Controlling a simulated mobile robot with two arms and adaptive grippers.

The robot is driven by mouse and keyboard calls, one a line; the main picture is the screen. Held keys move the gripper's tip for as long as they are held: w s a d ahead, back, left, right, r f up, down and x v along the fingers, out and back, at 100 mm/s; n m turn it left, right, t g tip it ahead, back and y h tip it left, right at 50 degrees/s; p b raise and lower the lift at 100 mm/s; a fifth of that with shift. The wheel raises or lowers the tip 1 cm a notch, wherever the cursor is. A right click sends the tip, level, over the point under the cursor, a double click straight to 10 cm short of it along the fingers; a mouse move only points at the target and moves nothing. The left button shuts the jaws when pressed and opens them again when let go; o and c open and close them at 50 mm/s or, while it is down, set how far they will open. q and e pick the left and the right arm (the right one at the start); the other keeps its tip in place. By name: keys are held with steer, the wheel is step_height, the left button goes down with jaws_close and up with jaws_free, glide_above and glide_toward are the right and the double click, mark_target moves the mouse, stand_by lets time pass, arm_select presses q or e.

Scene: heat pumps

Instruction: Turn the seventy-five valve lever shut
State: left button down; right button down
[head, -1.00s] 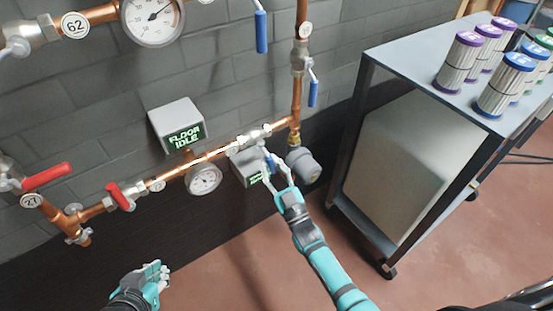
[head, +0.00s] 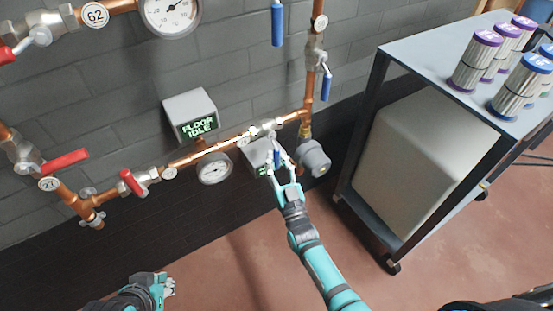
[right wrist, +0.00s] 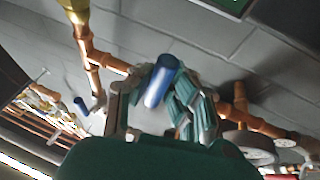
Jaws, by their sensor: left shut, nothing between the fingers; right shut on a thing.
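A valve with a blue lever (head: 277,157) sits on the horizontal copper pipe (head: 215,149), left of the grey round fitting. My right gripper (head: 279,163) is shut on this lever. In the right wrist view the blue lever (right wrist: 160,84) lies between the fingers (right wrist: 150,105). The tag near this valve is too small to read, so I cannot tell whether it says seventy-five. The fingers hide part of the lever. My left gripper (head: 167,287) is shut and empty, low in the view and away from the pipes.
A "FLOOR IDLE" display (head: 191,116) and a gauge (head: 214,169) are left of the held lever. Red levers (head: 64,161) are further left, and another blue lever (head: 326,86) hangs upper right. A grey cart (head: 425,190) with canisters stands right. Floor in front is clear.

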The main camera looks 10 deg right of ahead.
steer(key=c, duration=1.2)
jaws_free()
steer(key=shift+s, duration=0.1)
steer(key=v, duration=1.2)
